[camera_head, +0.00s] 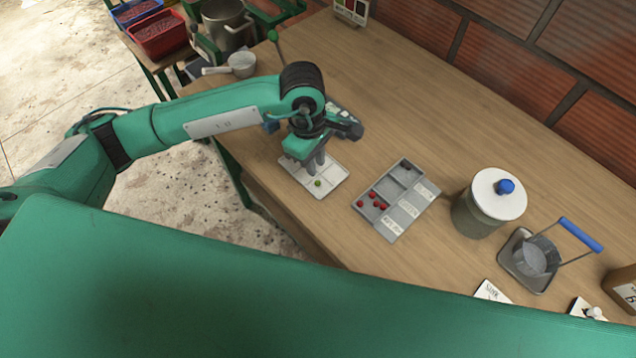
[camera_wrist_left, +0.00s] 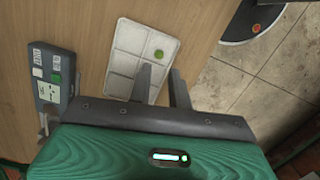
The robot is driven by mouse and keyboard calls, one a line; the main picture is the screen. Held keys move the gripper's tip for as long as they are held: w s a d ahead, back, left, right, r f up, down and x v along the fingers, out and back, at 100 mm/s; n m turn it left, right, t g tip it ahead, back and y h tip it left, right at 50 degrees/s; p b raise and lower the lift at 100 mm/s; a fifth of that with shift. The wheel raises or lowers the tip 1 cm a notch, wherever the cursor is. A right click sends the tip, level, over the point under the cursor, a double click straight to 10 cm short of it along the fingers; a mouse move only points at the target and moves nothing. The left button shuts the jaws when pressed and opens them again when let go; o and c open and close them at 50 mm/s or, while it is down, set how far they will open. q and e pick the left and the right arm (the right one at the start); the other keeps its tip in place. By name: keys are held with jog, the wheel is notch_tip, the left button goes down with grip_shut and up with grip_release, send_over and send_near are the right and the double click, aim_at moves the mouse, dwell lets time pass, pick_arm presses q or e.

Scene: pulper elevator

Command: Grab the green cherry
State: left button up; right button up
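The green cherry (camera_head: 318,183) is a small round ball on a white tray (camera_head: 332,184) with a grid of shallow squares, on the wooden table. In the left wrist view the cherry (camera_wrist_left: 158,54) lies on the tray (camera_wrist_left: 122,40), just beyond the fingertips. My left gripper (camera_head: 316,168) points down over the tray, close to the cherry. In the left wrist view its two fingers (camera_wrist_left: 160,72) stand apart with nothing between them. My right gripper is not in view.
A grey sorting box (camera_head: 408,212) with several red cherries stands to the right. A lidded pot (camera_head: 478,215) and a blue-handled basket (camera_head: 530,258) are further right. A grey device (camera_wrist_left: 54,78) lies beside the tray. Bare table lies behind the box.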

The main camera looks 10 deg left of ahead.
aim_at(317, 181)
pick_arm(q)
jog(key=shift+s+d+f, duration=0.1)
jog(key=shift+f, duration=0.75)
notch_tip(317, 181, down, 5)
jog(key=shift+r+b, duration=0.2)
jog(key=shift+b, duration=0.55)
jog(key=shift+f, duration=0.2)
jog(key=shift+r, duration=0.1)
grip_shut()
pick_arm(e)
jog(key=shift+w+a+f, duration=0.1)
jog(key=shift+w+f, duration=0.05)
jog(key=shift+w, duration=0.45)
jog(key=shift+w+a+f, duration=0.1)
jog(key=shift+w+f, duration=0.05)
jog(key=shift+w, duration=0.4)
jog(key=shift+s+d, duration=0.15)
